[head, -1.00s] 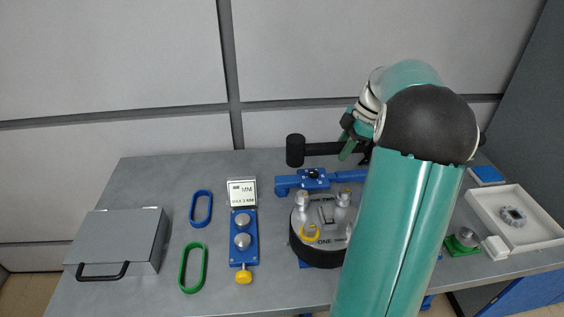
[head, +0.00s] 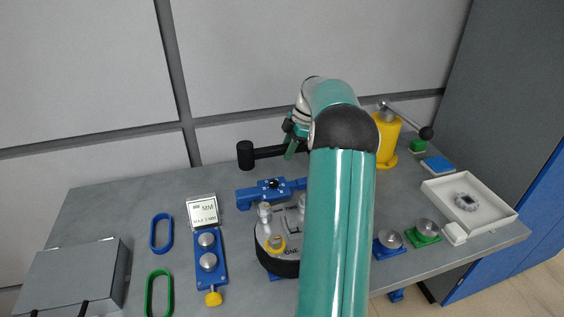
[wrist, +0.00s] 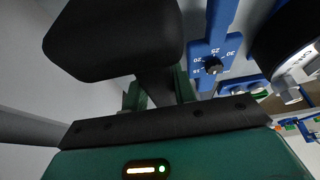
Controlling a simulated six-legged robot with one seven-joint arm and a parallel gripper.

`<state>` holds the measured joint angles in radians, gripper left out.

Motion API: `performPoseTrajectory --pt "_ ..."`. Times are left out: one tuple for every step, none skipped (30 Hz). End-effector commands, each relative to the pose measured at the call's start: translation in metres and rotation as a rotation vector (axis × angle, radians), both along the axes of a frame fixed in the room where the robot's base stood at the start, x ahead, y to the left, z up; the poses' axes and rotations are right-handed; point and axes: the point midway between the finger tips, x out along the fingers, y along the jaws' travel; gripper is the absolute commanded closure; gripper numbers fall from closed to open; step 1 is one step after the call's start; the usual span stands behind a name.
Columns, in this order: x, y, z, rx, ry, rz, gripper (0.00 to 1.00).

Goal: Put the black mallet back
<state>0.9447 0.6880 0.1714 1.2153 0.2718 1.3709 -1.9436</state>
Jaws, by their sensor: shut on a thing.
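The black mallet (head: 246,155) is in the head view behind the blue fixture, its head to the left and its handle running right to my gripper. My gripper (head: 291,148) is shut on the handle, and its green fingers show there. In the wrist view the mallet head (wrist: 115,40) looms large at upper left. The handle passes between the two green fingers of my gripper (wrist: 158,92). The mallet appears held above the table at the back; its exact height is hard to tell. My arm hides part of the table's middle.
A blue fixture (head: 262,191) with a number scale and a round black base (head: 277,262) with metal parts lie close in front. A yellow lever press (head: 388,140) stands right of my arm. A white tray (head: 490,215) is at right, a grey box (head: 75,275) at left.

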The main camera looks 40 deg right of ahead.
Motion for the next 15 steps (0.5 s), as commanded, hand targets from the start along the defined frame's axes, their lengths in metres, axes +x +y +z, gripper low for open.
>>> performPoseTrajectory --pt "0.007 -0.003 -0.012 0.004 0.003 0.001 1.00" --pt "0.011 -0.005 -0.018 0.005 0.004 0.001 1.00" --pt "0.017 -0.008 -0.024 0.004 0.002 0.002 1.00" --pt "0.020 -0.009 -0.028 0.004 0.003 0.001 1.00" --pt "0.022 -0.011 -0.032 0.002 0.002 0.001 1.00" --pt "0.025 -0.012 -0.036 0.002 0.002 0.001 1.00" --pt "0.027 -0.013 -0.038 0.002 0.002 0.001 1.00" --pt "0.029 -0.014 -0.039 0.002 0.001 0.001 1.00" --pt "0.030 -0.015 -0.041 0.002 0.001 0.001 1.00" --pt "0.031 -0.015 -0.042 0.002 0.001 0.001 1.00" --pt "0.032 -0.016 -0.044 0.002 0.001 0.001 1.00" --pt "0.034 -0.017 -0.046 0.002 0.001 0.001 1.00" --pt "0.036 -0.018 -0.049 0.002 0.001 0.002 1.00" --pt "0.036 -0.018 -0.053 0.002 0.002 0.001 1.00" --pt "0.037 -0.018 -0.060 0.003 0.002 0.000 1.00"
